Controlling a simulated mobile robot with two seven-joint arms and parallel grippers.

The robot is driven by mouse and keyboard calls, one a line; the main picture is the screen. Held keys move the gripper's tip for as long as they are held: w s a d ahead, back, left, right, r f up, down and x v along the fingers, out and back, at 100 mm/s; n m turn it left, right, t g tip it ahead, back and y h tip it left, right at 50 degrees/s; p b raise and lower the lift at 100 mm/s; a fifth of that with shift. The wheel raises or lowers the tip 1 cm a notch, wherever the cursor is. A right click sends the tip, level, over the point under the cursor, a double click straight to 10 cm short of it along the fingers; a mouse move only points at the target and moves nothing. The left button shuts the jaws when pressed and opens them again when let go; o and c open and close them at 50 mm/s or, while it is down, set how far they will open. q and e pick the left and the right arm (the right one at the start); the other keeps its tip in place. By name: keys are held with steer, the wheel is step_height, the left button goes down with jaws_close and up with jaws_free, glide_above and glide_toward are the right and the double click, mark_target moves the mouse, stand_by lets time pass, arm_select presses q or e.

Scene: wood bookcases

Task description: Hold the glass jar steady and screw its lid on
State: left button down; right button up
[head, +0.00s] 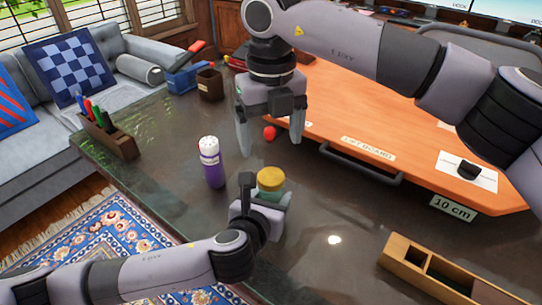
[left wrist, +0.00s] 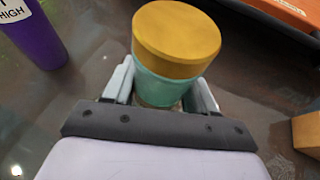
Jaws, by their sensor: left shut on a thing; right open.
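The glass jar (head: 272,191) stands on the dark table with its round yellow lid (head: 270,177) on top. In the left wrist view the jar (left wrist: 165,90) is pale green, and the lid (left wrist: 177,36) sits over its mouth; I cannot tell whether the threads are engaged. My left gripper (head: 268,198) is shut on the jar's body, one finger on each side, below the lid. My right gripper (head: 269,148) points down, open and empty, above and behind the lid, apart from it. The jar's lower part is mostly hidden by my left gripper.
A purple bottle (head: 211,162) stands just left of the jar. A red ball (head: 269,133) lies behind, near the orange lift board (head: 400,150) with its dark handle. A wooden tray (head: 450,272) is at front right. A pen holder (head: 112,137) stands at the left edge.

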steer(key=shift+r, duration=1.5)
arm_select(q)
steer(key=shift+c, duration=1.3)
jaws_free()
steer(key=shift+s, duration=0.1)
steer(key=shift+p+v, duration=0.5)
steer(key=shift+v, duration=3)
arm_select(e)
steer(key=shift+r, duration=0.45)
arm_select(q)
steer(key=shift+a, duration=0.1)
